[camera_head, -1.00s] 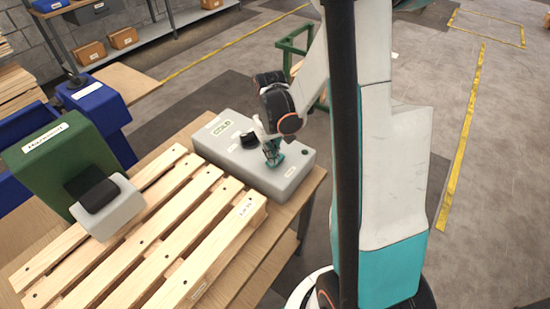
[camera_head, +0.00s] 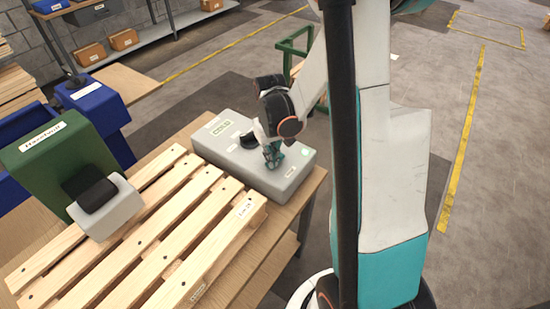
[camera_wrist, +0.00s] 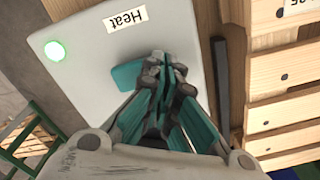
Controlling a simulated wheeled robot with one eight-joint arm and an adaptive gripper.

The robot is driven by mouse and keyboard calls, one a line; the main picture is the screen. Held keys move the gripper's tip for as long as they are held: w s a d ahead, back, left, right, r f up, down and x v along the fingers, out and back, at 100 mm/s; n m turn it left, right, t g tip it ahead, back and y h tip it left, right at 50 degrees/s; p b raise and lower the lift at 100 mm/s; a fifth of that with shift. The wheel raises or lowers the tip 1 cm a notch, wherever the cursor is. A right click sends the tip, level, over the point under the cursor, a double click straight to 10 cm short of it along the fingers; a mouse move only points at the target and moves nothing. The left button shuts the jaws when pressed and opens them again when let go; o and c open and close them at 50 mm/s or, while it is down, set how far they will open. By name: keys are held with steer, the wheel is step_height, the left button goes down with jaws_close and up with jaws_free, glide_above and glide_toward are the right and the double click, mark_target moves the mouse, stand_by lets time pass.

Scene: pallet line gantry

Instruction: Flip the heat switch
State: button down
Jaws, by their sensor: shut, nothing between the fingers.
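The grey control box (camera_head: 280,185) lies on the table beside the pallet. The wrist view shows its top face (camera_wrist: 85,85) with a "Heat" label (camera_wrist: 125,18) and a lit green lamp (camera_wrist: 55,50). My gripper (camera_head: 272,157) is over the box top with its fingers pointing down at the surface. In the wrist view its teal fingers (camera_wrist: 165,75) are together with nothing between them. A flat teal patch (camera_wrist: 126,76) shows beside the fingertips; I cannot tell if it is part of the switch. The fingers hide the rest of the switch area.
A black knob (camera_head: 249,140) stands on the box behind my gripper. The wooden pallet (camera_head: 215,235) fills the table to the left. A green machine with a grey block (camera_head: 105,208) stands at its far left. Open floor (camera_head: 480,240) lies to the right.

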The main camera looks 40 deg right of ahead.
steer(key=shift+r+p, duration=2.3)
steer(key=shift+r, duration=1.15)
steer(key=shift+a, duration=0.1)
